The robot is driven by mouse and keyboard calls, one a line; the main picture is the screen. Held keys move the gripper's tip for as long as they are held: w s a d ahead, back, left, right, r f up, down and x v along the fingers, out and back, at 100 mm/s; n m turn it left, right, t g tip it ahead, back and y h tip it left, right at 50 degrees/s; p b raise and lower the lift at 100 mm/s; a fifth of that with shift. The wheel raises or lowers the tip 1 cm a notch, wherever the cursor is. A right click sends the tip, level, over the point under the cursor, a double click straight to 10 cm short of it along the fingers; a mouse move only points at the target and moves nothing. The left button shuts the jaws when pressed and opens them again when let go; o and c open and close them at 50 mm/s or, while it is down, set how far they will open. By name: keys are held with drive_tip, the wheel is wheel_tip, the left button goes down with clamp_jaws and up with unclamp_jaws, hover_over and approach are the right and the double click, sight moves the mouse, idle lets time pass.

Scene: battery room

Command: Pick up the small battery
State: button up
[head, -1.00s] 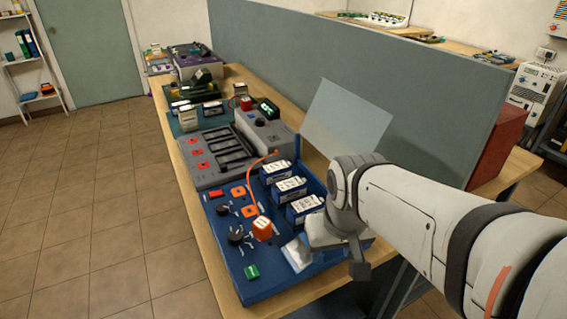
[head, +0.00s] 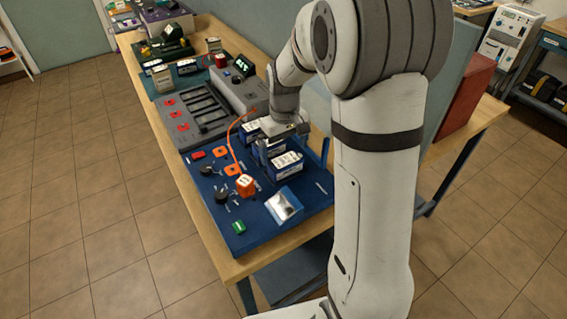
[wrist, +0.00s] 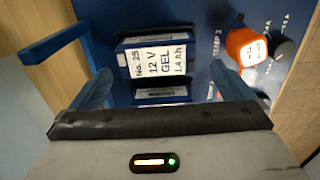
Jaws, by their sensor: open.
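Three dark blue batteries with white labels stand in a row on a blue panel (head: 265,222) in the head view. The nearest battery (head: 287,170) is in plain sight; the middle battery (head: 268,149) and far battery (head: 250,130) are partly hidden by my gripper (head: 277,135). My gripper is low over the row, fingers apart. In the wrist view, a battery (wrist: 155,58) reads "No. 25 12 V GEL 1.4 Ah". Another label (wrist: 160,94) shows closer to my gripper (wrist: 162,88), between its fingers and partly covered. I cannot tell whether the fingers touch a battery.
An orange block (head: 245,186) with a cable, dark knobs and a green switch (head: 239,228) sit on the panel's left. A clear-covered silver piece (head: 284,205) is in front. A grey charger unit (head: 205,110) stands behind.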

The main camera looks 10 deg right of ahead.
sight(286, 160)
drive_tip(key=f+p, duration=0.1)
drive_tip(key=f, duration=0.5)
drive_tip(key=shift+d, duration=0.2)
drive_tip(key=shift+c, duration=0.4)
drive_tip(key=shift+r, duration=0.1)
drive_tip(key=c, duration=1.1)
drive_tip(key=shift+w, duration=0.1)
